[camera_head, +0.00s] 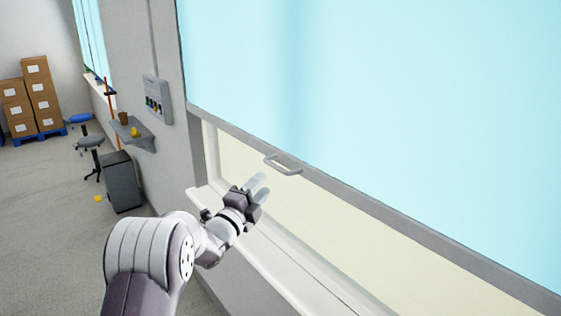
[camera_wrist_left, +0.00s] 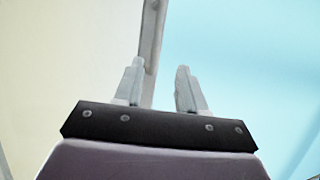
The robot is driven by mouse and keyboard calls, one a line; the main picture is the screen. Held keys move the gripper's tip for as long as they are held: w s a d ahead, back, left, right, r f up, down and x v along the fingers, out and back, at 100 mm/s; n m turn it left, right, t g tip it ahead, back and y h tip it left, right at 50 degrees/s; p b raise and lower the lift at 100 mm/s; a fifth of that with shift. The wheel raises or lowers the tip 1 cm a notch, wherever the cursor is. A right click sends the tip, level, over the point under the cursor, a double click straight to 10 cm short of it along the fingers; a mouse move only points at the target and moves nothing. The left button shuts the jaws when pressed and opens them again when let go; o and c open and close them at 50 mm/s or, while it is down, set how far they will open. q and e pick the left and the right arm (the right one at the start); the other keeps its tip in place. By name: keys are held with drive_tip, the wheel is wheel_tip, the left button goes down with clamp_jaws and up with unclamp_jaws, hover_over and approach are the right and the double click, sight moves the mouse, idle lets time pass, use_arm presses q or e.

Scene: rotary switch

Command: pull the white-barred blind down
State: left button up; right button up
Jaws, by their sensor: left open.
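The light blue blind (camera_head: 400,90) covers most of the window, with a grey bottom bar (camera_head: 350,201) and a pale loop handle (camera_head: 283,165) on that bar. My left gripper (camera_head: 257,186) is open, just below and left of the handle in the head view, with no contact visible there. In the left wrist view, my open left gripper (camera_wrist_left: 160,85) has the bar (camera_wrist_left: 150,45) of the blind showing beyond and between its fingers, and the blue blind (camera_wrist_left: 240,50) fills the right. The handle cannot be made out clearly in that view. My right gripper is not in view.
A white window sill (camera_head: 280,260) runs below the blind, under my left arm. A control panel (camera_head: 158,99) and a small shelf (camera_head: 133,132) are on the wall to the left. A dark cabinet (camera_head: 122,182), stool (camera_head: 90,141) and stacked boxes (camera_head: 40,90) stand farther back.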

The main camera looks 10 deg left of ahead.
sight(276, 168)
use_arm(q)
drive_tip(key=p+x, duration=0.1)
drive_tip(key=x, duration=0.2)
drive_tip(key=p+x, duration=0.1)
drive_tip(key=x, duration=0.2)
drive_tip(key=p+x, duration=0.1)
drive_tip(key=x, duration=0.2)
drive_tip(key=shift+w+a+f+p, duration=0.15)
drive_tip(key=shift+w+a+p, duration=0.05)
drive_tip(key=shift+w+p, duration=0.2)
drive_tip(key=shift+w+a+f, duration=0.2)
drive_tip(key=shift+w+f, duration=0.05)
drive_tip(key=shift+w, duration=0.15)
drive_tip(key=shift+s, duration=0.1)
clamp_jaws()
wheel_tip(276, 168, down, 30)
drive_tip(key=b, duration=3.1)
drive_tip(key=shift+r, duration=0.2)
